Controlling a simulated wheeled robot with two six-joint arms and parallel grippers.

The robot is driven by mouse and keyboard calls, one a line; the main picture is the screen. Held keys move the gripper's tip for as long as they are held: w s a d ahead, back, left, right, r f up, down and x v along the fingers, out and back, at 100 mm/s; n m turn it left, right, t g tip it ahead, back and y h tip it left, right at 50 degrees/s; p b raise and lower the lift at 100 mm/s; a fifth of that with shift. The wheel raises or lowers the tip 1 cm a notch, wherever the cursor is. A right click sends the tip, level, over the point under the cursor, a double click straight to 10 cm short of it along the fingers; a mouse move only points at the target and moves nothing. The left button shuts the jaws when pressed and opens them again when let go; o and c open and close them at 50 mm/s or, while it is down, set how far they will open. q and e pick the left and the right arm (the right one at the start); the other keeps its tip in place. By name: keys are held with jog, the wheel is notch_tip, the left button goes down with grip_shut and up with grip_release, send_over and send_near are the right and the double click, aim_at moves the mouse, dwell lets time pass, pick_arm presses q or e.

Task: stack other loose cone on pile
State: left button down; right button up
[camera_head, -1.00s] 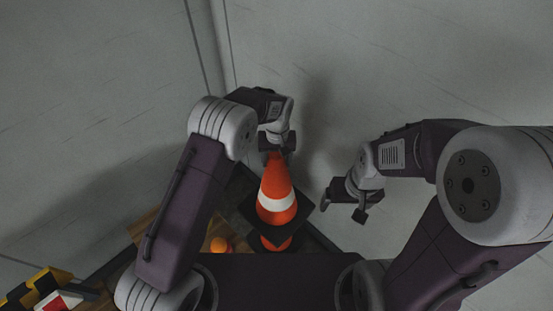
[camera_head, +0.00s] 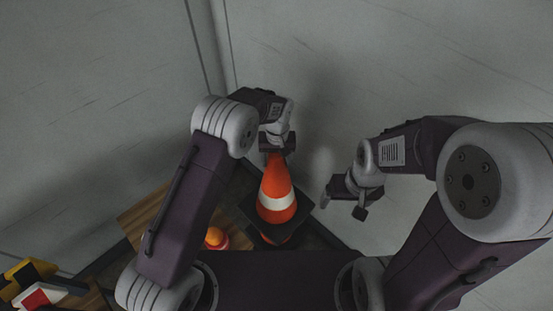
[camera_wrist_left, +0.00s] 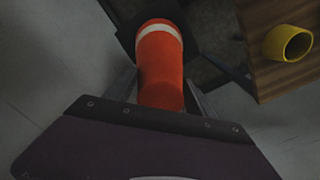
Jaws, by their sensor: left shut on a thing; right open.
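An orange cone (camera_head: 276,190) with a white band and a dark square base stands upright in the head view. My left gripper (camera_head: 277,148) is shut on its top. A little orange of another cone (camera_head: 289,239) shows just below the dark base, mostly hidden; I cannot tell whether the held cone is fully seated on it. In the left wrist view the held cone (camera_wrist_left: 162,75) runs between my left gripper's fingers (camera_wrist_left: 160,105). My right gripper (camera_head: 343,207) is open and empty, to the right of the cone and apart from it.
A wooden surface (camera_head: 142,218) lies left of the cones, partly behind my left arm, with a round orange thing (camera_head: 216,238) near it. Coloured blocks (camera_head: 38,280) are at the lower left. A yellow hollow piece (camera_wrist_left: 288,43) lies on wood in the left wrist view.

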pick_arm(q)
notch_tip(320, 180, down, 7)
jog(key=b, duration=0.5)
jog(key=shift+f+b, duration=0.2)
jog(key=shift+b, duration=0.2)
jog(key=shift+f+b, duration=6.2)
jog(key=shift+f, duration=4)
jog(key=shift+c, duration=1.3)
grip_release()
jog(key=shift+f, duration=0.1)
notch_tip(320, 180, up, 9)
jog(key=p, duration=0.2)
jog(key=shift+s, duration=0.1)
